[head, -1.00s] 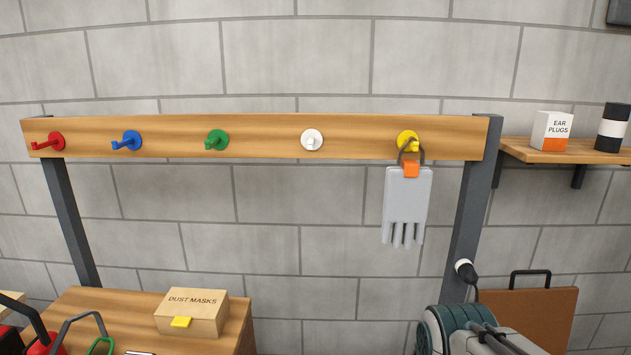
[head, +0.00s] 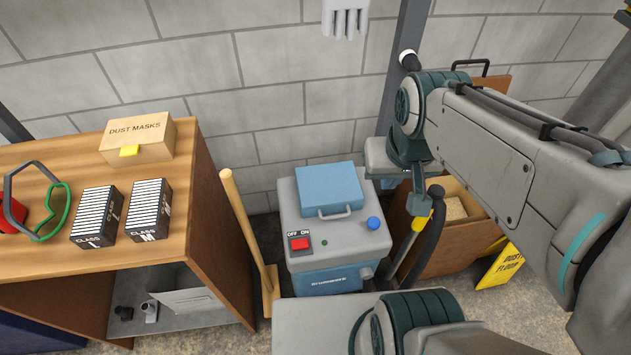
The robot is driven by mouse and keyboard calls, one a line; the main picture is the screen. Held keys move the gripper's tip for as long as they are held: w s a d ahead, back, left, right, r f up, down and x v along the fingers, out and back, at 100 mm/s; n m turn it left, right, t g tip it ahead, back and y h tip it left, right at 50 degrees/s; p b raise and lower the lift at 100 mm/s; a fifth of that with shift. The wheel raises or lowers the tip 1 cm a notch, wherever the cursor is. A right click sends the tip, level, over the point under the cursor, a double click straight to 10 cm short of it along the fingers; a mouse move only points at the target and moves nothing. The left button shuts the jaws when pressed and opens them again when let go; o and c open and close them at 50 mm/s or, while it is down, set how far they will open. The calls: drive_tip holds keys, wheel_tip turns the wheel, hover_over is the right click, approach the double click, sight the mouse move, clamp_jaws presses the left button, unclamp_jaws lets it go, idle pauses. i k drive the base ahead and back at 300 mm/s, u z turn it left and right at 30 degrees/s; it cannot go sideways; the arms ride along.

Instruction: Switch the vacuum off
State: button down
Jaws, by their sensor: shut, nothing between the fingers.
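The vacuum (head: 345,238) is a grey-topped box with a blue lower body, standing on the floor in the middle of the head view. Its red switch (head: 300,243) sits on a dark plate at the left front of the top, under the words OFF and ON. Which way the switch is pressed is too small to tell. A small green dot (head: 324,243) shows right of the switch, and a blue knob (head: 374,223) farther right. A blue case with a handle (head: 330,190) lies on the top. My gripper's fingers cannot be seen; my arm fills the right side.
A wooden bench (head: 205,215) stands left, with a dust mask box (head: 138,138) and two filter boxes (head: 150,208) on it. A wooden handle (head: 240,220) leans between bench and vacuum. A dark hose (head: 432,235), a brown box (head: 475,215) and a yellow sign (head: 502,265) are at the right.

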sight(300, 243)
drive_tip(key=z, duration=0.6)
drive_tip(key=k, duration=0.9)
drive_tip(key=u, duration=0.75)
drive_tip(key=i, duration=0.5)
drive_tip(key=u, duration=0.05)
